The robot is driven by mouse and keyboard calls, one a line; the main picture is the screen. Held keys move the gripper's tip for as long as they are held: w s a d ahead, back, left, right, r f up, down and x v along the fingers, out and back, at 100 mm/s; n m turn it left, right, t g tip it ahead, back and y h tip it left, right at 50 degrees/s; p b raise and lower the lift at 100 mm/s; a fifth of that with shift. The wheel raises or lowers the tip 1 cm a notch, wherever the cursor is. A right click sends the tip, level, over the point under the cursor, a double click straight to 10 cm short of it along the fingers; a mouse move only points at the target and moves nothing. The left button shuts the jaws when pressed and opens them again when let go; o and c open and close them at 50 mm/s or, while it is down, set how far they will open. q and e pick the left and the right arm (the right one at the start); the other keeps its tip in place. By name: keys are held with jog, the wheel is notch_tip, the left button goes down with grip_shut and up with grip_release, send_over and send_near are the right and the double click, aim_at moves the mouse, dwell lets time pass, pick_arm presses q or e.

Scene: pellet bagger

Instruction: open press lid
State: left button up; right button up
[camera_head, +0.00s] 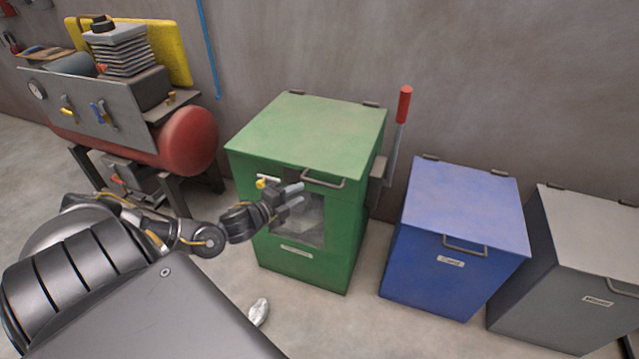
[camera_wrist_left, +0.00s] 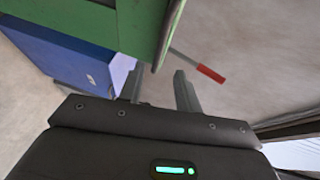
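The green press (camera_head: 310,245) stands against the wall with its lid (camera_head: 310,135) shut flat. A metal bar handle (camera_head: 323,181) is on the lid's front edge, above a window in the front. My left gripper (camera_head: 293,193) is in front of the press, a little below and left of the handle. Its two fingers are apart with nothing between them; the left wrist view also shows this gripper open (camera_wrist_left: 160,88), with the green press (camera_wrist_left: 80,18) ahead of it. I cannot tell whether a finger touches the press. My right gripper is not in view.
A red-gripped lever (camera_head: 403,105) rises at the press's right side. A blue bin (camera_head: 455,235) and a grey bin (camera_head: 570,275) stand to the right, both lids shut. A red tank machine (camera_head: 190,140) is at the left. A small silvery thing (camera_head: 259,312) is low in front.

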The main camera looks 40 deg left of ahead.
aim_at(318, 184)
pick_arm(q)
jog(key=w, duration=0.3)
jog(key=w+f, duration=0.1)
jog(key=w, duration=0.2)
jog(key=w+f, duration=0.1)
jog(key=w, duration=0.3)
jog(key=shift+d+p, duration=0.35)
grip_shut()
